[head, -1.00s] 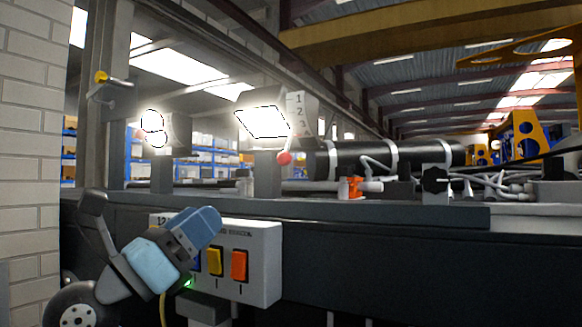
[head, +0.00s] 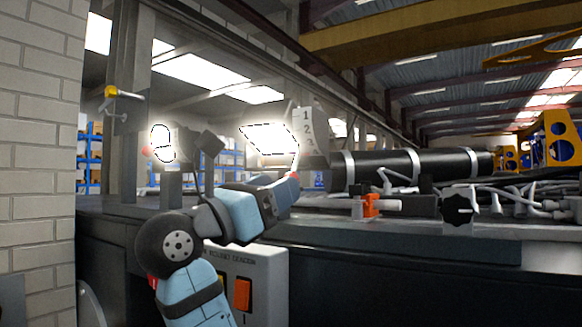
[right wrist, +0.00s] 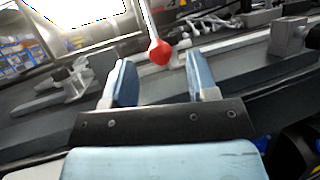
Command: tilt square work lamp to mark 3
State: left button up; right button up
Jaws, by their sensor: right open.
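The square work lamp (head: 270,140) is lit, its bright face tilted, at the middle of the head view. A white plate (head: 308,128) marked 1, 2, 3 stands at its right; I cannot tell which mark the lamp is at. In the right wrist view the lamp's glowing face (right wrist: 80,10) is at top left, and a white lever ends in a red ball knob (right wrist: 159,52). My right gripper (head: 288,188) is below the lamp, open and empty. In the wrist view its blue fingers (right wrist: 160,72) lie either side of the knob, which appears just beyond the tips. My left gripper is out of view.
A lit round lamp (head: 162,143) stands left of the square one. A black cylinder (head: 410,165), an orange valve (head: 371,204) and a black knob (head: 457,209) lie to the right.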

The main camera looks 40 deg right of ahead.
jog(key=shift+p+x, duration=0.45)
jog(key=shift+x, duration=1.45)
jog(key=shift+a, duration=0.1)
grip_shut()
